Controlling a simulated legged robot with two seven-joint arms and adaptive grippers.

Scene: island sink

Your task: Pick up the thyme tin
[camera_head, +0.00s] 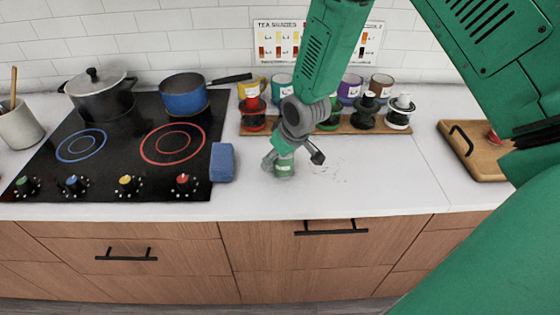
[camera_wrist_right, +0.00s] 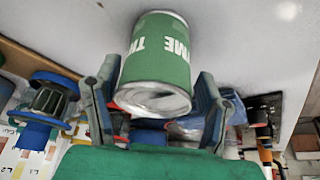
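The thyme tin (camera_head: 284,168) is a small green can with a pale metal rim, standing on the white counter right of the cooktop. In the right wrist view the tin (camera_wrist_right: 157,62) shows white lettering, partly readable as "THYME", and sits between the two fingers. My right gripper (camera_head: 292,160) reaches down over the tin from above. Its fingers are spread, one on each side; in the wrist view (camera_wrist_right: 157,78) a gap shows between the tin and the right-hand finger. Whether the left-hand finger touches the tin is unclear. My left gripper is not in view.
A blue block (camera_head: 222,162) lies left of the tin, beside the black cooktop (camera_head: 125,180). Behind stands a wooden rack (camera_head: 350,127) with colored mugs and dark-topped holders. A wooden board (camera_head: 470,160) lies right.

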